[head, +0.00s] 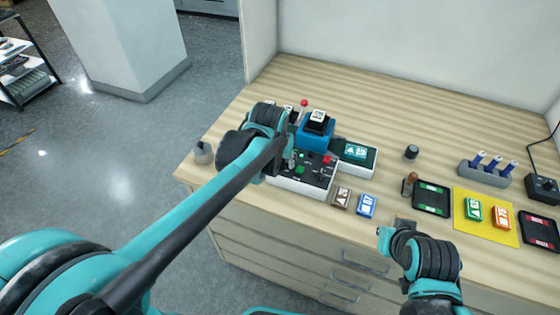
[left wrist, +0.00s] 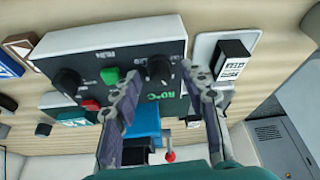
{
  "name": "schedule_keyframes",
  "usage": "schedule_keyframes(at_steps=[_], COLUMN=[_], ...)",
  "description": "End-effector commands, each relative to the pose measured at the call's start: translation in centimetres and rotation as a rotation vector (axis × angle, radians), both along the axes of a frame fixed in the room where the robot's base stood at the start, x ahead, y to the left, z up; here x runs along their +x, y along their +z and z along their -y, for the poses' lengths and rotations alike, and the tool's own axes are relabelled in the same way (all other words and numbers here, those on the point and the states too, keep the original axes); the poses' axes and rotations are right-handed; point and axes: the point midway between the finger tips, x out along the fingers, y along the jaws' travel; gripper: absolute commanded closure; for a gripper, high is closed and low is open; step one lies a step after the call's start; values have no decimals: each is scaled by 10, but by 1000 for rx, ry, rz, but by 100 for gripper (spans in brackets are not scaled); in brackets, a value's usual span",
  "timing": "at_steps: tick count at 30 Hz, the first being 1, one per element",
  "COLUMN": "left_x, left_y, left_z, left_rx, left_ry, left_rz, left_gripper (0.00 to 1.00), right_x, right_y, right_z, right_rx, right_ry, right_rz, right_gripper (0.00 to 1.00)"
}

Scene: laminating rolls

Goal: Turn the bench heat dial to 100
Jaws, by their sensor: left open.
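The dark control panel (head: 300,187) stands on the bench with a green button (head: 300,169) and a red button. In the left wrist view, the panel (left wrist: 110,42) carries a black dial (left wrist: 160,66) beside a green temperature readout (left wrist: 169,98). The readout's digits look like 80°C but are not sharp. A second black dial (left wrist: 68,82) sits beyond the green button. My left gripper (left wrist: 164,80) is open, with its fingers on either side of the dial by the readout; contact cannot be told. My right gripper (head: 384,238) is by the bench's front edge, its jaws unclear.
A blue device (head: 315,133) stands behind the panel, with a red-knobbed lever (head: 304,103) nearby. Brown and blue boxes (head: 366,206) lie right of the panel. A yellow mat (head: 487,228) and black trays lie farther right. The back of the bench is clear.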

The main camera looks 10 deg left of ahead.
Motion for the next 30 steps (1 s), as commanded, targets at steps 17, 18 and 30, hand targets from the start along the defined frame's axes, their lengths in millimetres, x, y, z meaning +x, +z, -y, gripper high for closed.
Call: schedule_keyframes(at_steps=[17, 18, 30], left_x=[0, 0, 0], left_y=[1, 1, 2], left_z=[0, 0, -3], left_rx=[0, 0, -1], left_ry=[-2, -5, -181], left_rz=[0, 0, 0], left_gripper=[100, 100, 100], right_x=[0, 0, 0], right_y=[1, 1, 13], right_z=[0, 0, 0], right_rx=[0, 0, 0], right_ry=[0, 0, 0], right_rz=[0, 0, 0], right_gripper=[100, 100, 100])
